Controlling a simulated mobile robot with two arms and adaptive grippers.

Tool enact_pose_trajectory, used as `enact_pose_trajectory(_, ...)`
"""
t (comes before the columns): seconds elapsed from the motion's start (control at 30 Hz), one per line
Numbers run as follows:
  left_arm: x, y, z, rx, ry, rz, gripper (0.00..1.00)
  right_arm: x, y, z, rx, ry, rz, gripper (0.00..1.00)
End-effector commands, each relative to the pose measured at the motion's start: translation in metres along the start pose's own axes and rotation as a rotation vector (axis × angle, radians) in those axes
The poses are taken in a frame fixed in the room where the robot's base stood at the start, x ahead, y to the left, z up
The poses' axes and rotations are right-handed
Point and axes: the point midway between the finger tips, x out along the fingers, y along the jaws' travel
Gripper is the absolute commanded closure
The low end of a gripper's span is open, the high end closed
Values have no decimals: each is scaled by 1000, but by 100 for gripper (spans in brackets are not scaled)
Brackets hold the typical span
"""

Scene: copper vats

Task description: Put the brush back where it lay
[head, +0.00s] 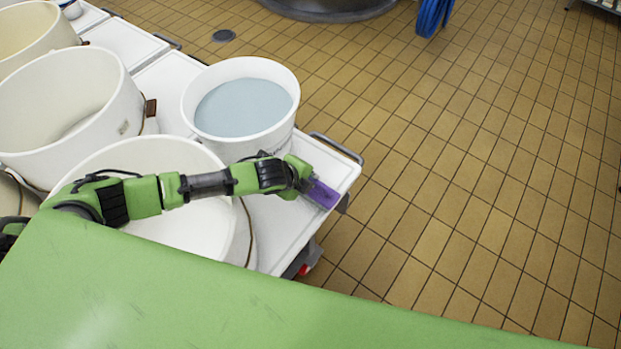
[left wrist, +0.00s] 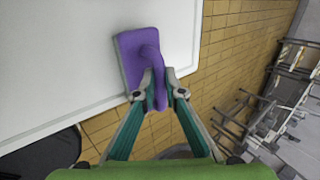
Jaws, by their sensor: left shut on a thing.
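The purple brush (head: 323,195) is at the front right corner of the white cart top (head: 338,172), by its edge. My left gripper (head: 310,186) reaches in from the left and is shut on the brush. In the left wrist view the two fingers (left wrist: 160,95) close around the brush's handle, and the brush (left wrist: 130,52) lies flat against or just above the white surface (left wrist: 70,60). I cannot tell whether it touches. Part of the brush is hidden by the fingers. My right gripper is not in view.
A white bucket with pale blue liquid (head: 243,105) stands just behind my left forearm. More large white buckets (head: 70,100) stand to the left, one (head: 150,165) partly under the arm. A metal handle (head: 338,145) sticks out at the cart's end.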

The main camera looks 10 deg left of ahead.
Motion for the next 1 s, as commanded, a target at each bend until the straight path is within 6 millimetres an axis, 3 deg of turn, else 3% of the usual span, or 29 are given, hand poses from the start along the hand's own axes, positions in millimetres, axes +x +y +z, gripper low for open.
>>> enact_pose_trajectory(0.03,1,0,0,0,0,-1,100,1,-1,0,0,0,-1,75)
enact_pose_trajectory(0.1,1,1,0,0,0,0,77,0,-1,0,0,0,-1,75)
enact_pose_trajectory(0.13,1,1,0,0,0,0,73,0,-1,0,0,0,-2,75)
enact_pose_trajectory(0.57,-5,-1,0,1,1,-1,73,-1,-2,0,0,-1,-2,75)
enact_pose_trajectory(0.67,-17,0,0,1,0,0,73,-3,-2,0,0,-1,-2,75)
enact_pose_trajectory(1.0,-83,0,1,1,0,0,73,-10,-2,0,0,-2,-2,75)
